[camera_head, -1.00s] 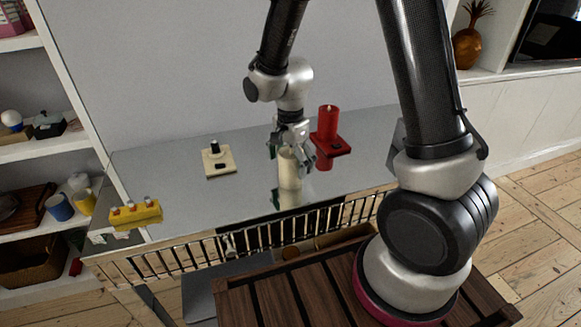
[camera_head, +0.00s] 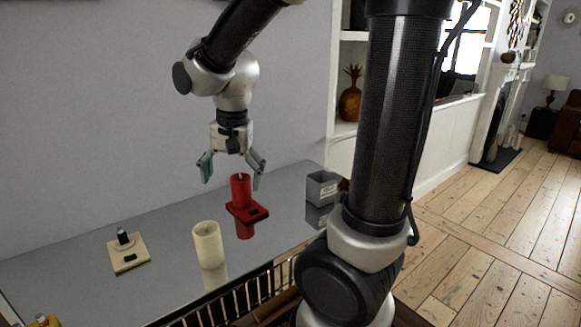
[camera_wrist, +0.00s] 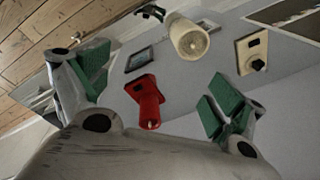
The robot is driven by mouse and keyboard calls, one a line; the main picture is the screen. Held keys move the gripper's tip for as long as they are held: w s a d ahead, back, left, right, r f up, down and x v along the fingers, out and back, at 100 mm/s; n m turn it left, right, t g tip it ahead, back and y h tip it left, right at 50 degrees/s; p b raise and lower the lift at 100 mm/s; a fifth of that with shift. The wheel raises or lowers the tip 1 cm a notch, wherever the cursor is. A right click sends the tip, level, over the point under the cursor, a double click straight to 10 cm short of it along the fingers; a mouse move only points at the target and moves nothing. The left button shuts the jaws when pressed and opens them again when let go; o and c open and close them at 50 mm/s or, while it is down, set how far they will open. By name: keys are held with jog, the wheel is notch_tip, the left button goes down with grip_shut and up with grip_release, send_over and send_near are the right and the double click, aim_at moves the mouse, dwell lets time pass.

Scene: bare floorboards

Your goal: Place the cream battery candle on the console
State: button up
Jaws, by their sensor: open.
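The cream battery candle (camera_head: 208,246) is a cream cylinder standing upright on the glossy grey console (camera_head: 75,262), with its reflection below it. It also shows in the wrist view (camera_wrist: 189,38), near the top middle. My gripper (camera_head: 232,171) is open and empty, raised above the console behind and a little right of the candle, apart from it. Its green-padded fingers (camera_wrist: 160,92) are spread wide in the wrist view.
A red candle on a red base (camera_head: 241,192) stands right of the cream candle, close below my gripper. A cream plate with a black knob (camera_head: 128,254) sits to the left. A grey open box (camera_head: 321,188) stands at the right end. Console surface between them is bare.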

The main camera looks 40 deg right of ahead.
jog(key=s+d+r+n+t, duration=0.1)
jog(key=s+d+r+n, duration=0.2)
jog(key=s, duration=0.4)
jog(key=s+d+r+n+t, duration=0.1)
jog(key=s+d+r+n, duration=0.2)
jog(key=s+d+n, duration=0.2)
jog(key=shift+s+d+r+t, duration=0.15)
jog(key=shift+s+r+t, duration=0.15)
jog(key=shift+s, duration=0.7)
